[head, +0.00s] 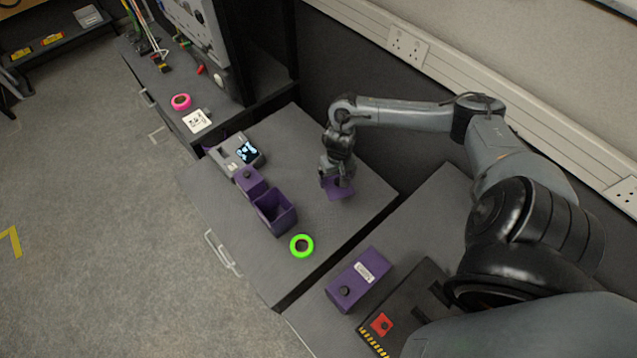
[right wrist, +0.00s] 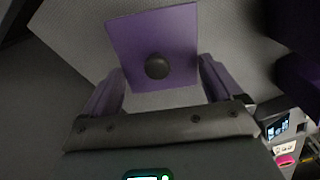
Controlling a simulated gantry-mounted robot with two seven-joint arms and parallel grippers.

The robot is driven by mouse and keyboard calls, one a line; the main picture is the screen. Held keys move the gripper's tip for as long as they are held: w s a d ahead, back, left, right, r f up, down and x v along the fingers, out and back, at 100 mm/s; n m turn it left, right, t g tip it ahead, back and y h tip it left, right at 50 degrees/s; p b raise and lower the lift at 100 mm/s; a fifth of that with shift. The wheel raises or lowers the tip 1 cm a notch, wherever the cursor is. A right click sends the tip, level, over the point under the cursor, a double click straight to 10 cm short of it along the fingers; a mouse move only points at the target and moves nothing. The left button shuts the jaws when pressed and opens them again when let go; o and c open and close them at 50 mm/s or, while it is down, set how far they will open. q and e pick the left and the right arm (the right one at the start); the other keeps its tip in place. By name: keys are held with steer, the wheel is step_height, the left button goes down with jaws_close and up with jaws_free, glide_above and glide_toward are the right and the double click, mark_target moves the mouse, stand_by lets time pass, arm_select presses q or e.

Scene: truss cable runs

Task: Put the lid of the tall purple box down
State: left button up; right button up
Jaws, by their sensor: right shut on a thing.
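My right gripper (head: 337,181) is shut on a purple lid (head: 340,191), above the grey bench top. In the right wrist view the lid (right wrist: 125,42) is a flat purple square with a round black knob (right wrist: 156,66), lying across the fingertips of the gripper (right wrist: 161,70). I cannot tell whether the lid touches the bench. The tall purple box (head: 284,219) stands upright and open-topped on the bench, left of the gripper and apart from it. My left gripper is not in view.
A green tape ring (head: 301,246) lies in front. A labelled purple box (head: 357,279) is on the nearer bench, across a gap.

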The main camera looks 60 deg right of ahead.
steer(key=b, duration=0.2)
glide_above(318, 186)
step_height(318, 186, down, 4)
steer(key=shift+r, duration=0.1)
steer(key=shift+f, duration=2.05)
steer(key=shift+f, duration=0.1)
steer(key=o, duration=0.7)
